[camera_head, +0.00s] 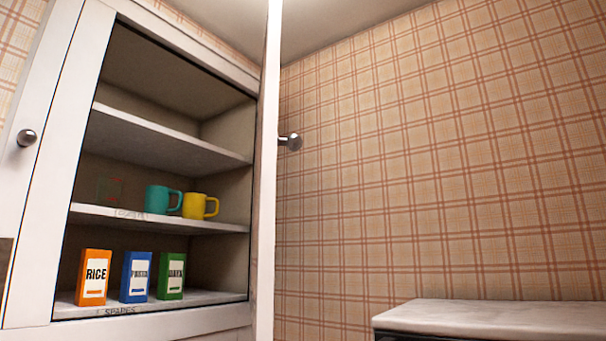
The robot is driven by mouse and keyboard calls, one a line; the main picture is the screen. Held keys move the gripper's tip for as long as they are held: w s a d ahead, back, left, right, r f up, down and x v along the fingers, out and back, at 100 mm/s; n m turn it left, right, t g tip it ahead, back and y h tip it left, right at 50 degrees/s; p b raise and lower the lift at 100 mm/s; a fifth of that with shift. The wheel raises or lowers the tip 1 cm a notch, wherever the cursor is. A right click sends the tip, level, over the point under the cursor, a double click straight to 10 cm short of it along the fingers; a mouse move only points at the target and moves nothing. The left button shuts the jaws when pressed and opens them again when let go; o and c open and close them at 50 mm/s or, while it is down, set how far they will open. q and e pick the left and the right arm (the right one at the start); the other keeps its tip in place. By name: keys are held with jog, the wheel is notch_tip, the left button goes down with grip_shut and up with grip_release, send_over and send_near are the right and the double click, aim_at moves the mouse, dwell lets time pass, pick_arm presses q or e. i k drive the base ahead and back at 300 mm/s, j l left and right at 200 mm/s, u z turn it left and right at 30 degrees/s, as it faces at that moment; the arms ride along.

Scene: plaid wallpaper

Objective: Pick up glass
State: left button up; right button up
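A faint, see-through glass (110,191) stands on the middle shelf of the open cupboard, at the left end of a row. A teal mug (163,200) and a yellow mug (200,205) stand to its right on the same shelf. The glass is hard to make out against the dark back of the cupboard. Neither of my grippers shows in the head view.
The white cupboard's right door (266,190) stands open, seen nearly edge-on. An orange rice box (95,277), a blue box (136,277) and a green box (171,276) stand on the shelf below. The upper shelf (165,137) looks empty. A pale countertop (490,318) is at lower right.

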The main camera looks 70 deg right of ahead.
aim_at(110, 186)
jog(key=k+l+z, duration=0.1)
jog(key=l+z, duration=0.15)
jog(key=z, duration=0.25)
jog(key=l+z, duration=0.3)
jog(key=z, duration=0.2)
jog(key=l+z, duration=0.3)
jog(key=z, duration=0.2)
jog(key=l, duration=0.25)
